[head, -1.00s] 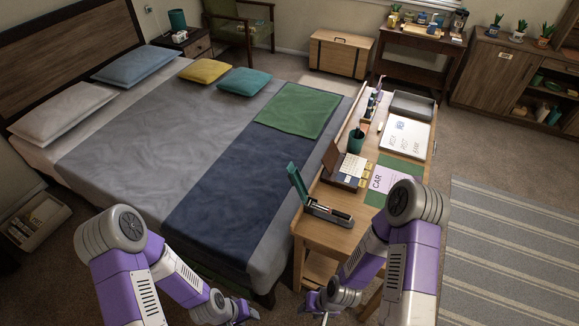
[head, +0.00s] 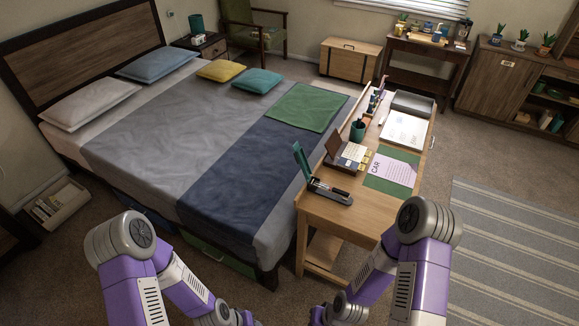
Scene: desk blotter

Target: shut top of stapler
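The stapler (head: 328,191) stands on the near end of the wooden desk (head: 339,218), close to its left edge. Its dark base lies flat on the desk. Its green top (head: 301,160) is swung up and open, tilted steeply above the left end of the base. My two arms reach in from the bottom of the head view, both short of the stapler. Both grippers are cut off by the bottom edge, so their fingers do not show.
A green blotter (head: 378,182) with a paper marked CAR lies behind the stapler. A box with cards (head: 350,155), a green cup (head: 357,130) and a grey tray (head: 412,103) stand farther back. The bed (head: 240,190) is close on the left.

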